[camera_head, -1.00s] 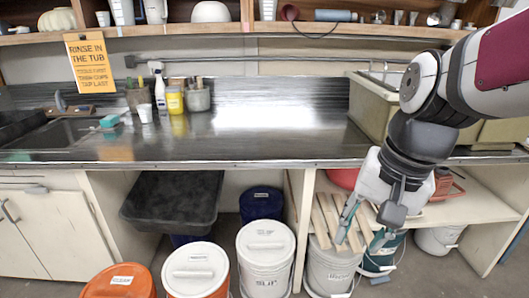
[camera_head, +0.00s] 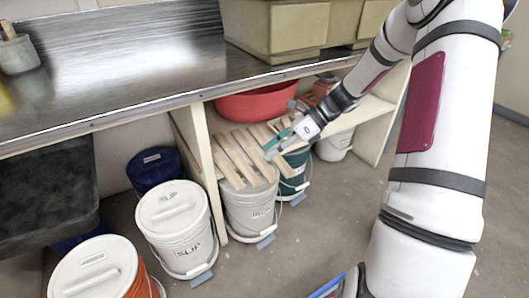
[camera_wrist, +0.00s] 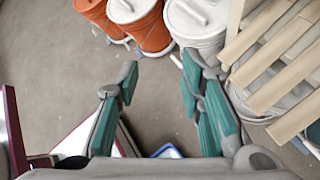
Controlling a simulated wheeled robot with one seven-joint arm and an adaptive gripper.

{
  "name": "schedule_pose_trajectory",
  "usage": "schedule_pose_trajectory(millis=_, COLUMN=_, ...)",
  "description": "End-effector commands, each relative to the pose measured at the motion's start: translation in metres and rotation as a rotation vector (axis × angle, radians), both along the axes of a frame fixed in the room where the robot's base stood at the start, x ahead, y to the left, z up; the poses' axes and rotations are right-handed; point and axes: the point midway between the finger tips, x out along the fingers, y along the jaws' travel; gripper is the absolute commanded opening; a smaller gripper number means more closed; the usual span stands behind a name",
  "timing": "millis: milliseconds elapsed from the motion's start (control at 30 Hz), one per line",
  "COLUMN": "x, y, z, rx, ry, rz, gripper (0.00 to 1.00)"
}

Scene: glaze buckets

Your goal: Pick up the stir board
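Several pale wooden boards lie side by side across a white bucket under the counter; one board (camera_head: 226,165) is at the left of the row. I cannot tell which one is the stir board. The boards also show at the right of the wrist view, one long board (camera_wrist: 262,48) among them. My gripper (camera_head: 272,148) is above or beside the right end of the row in the head view. In the wrist view my gripper (camera_wrist: 160,72) has its green-padded fingers wide apart, with only floor between them. The boards lie outside the fingers, to the right.
The white bucket (camera_head: 250,212) under the boards stands beside a lidded slip bucket (camera_head: 174,225) and a dark teal bucket (camera_head: 294,172). A red bowl (camera_head: 257,103) sits behind on the shelf. The counter edge (camera_head: 200,97) overhangs the boards. Floor to the front is clear.

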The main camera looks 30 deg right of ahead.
Motion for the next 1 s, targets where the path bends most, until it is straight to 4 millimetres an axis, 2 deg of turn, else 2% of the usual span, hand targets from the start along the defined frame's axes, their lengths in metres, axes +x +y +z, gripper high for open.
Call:
schedule_pose_trajectory(millis=33, x=0.008, y=-0.013, z=-0.025, rx=0.067, ry=0.034, rz=-0.080, gripper=0.35)
schedule_pose_trajectory(millis=300, x=0.039, y=-0.078, z=-0.112, rx=0.438, ry=0.200, rz=-0.481, gripper=0.35)
schedule_pose_trajectory(millis=600, x=0.048, y=-0.163, z=-0.207, rx=0.909, ry=0.351, rz=-0.870, gripper=0.35)
schedule_pose_trajectory(millis=800, x=0.042, y=-0.203, z=-0.249, rx=1.145, ry=0.405, rz=-1.019, gripper=0.35)
schedule_pose_trajectory(millis=1000, x=0.042, y=-0.216, z=-0.263, rx=1.235, ry=0.423, rz=-1.066, gripper=0.35)
